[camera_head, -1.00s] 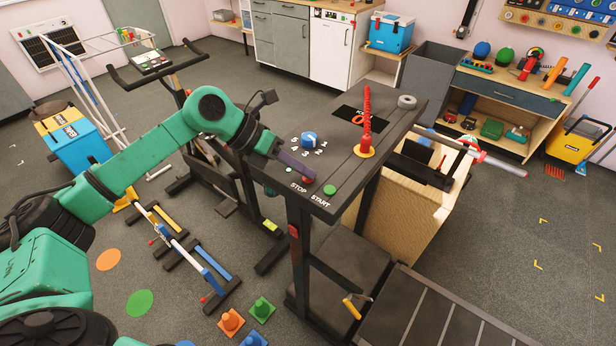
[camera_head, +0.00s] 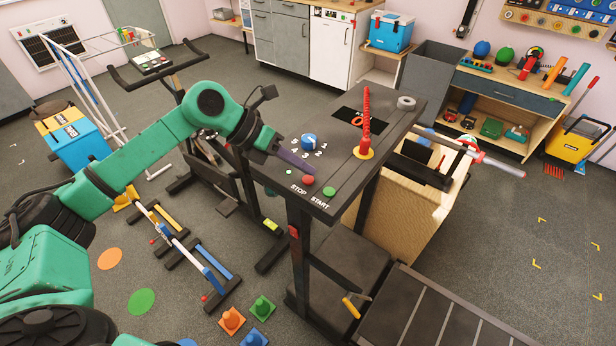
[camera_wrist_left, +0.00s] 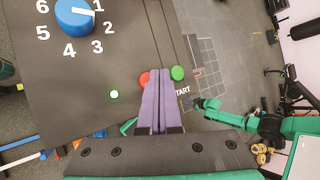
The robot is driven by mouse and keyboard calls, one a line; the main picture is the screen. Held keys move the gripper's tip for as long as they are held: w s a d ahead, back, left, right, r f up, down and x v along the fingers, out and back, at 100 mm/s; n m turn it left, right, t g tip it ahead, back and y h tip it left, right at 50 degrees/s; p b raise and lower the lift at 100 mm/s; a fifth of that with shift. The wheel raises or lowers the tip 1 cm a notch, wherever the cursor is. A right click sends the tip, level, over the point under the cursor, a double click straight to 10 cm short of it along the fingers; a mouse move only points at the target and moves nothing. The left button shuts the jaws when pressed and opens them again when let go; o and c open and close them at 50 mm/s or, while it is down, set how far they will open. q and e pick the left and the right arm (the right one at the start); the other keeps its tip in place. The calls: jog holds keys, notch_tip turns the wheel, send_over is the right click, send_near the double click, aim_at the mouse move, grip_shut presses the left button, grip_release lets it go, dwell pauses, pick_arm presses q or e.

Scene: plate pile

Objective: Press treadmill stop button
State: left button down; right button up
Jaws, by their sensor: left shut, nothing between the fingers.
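The treadmill console (camera_head: 400,88) is dark, with a red STOP button (camera_head: 308,181) and a green START button (camera_head: 329,192) near its front edge. My left gripper (camera_head: 312,172) is shut and empty, its purple fingers just above and behind the STOP button. The button's top shows below the fingertips; whether they touch is unclear. In the left wrist view the fingers cover part of the red button (camera_wrist_left: 144,79), and the green button (camera_wrist_left: 177,73) is clear to their right. My right gripper (camera_wrist_left: 200,103) shows small in that view, its jaws unclear.
A blue dial (camera_head: 309,140) with numbers and a small lit green light (camera_wrist_left: 114,94) are on the console. The treadmill belt (camera_head: 440,318) lies at lower right.

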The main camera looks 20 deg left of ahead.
pick_arm(q)
notch_tip(320, 180, up, 5)
jog(key=p, duration=0.3)
dwell(0.4)
dwell(0.4)
